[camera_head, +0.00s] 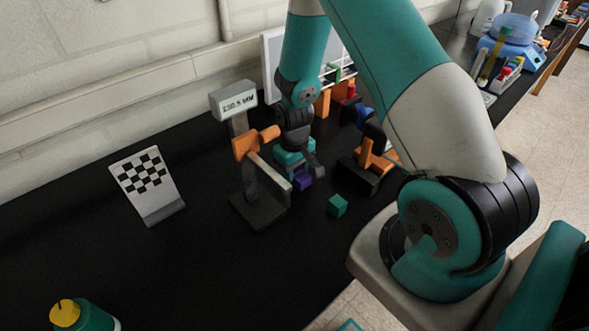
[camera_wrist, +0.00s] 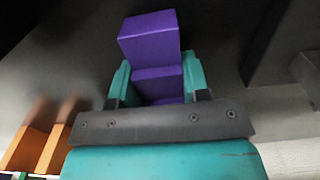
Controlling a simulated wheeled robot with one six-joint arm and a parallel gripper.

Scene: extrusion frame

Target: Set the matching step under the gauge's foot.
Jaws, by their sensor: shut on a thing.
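The gauge (camera_head: 240,150) stands upright on a dark base, with a grey display head (camera_head: 234,100) on its post; the reading is too small to be sure of. An orange slider carries its foot, a pale grey bar (camera_head: 268,173) reaching out to the front right. My gripper (camera_head: 300,170) is just right of the foot, shut on a purple step (camera_head: 302,180). In the wrist view the purple step (camera_wrist: 150,40) shows a stepped shape between the teal fingers of my gripper (camera_wrist: 157,75). I cannot tell whether the step touches the foot.
A teal block (camera_head: 338,206) lies on the black bench in front of my gripper. An orange and black stand (camera_head: 365,165) is close on the right. A checkered board (camera_head: 147,183) stands at the left. The bench's front left is mostly clear, save a yellow-topped container (camera_head: 68,313).

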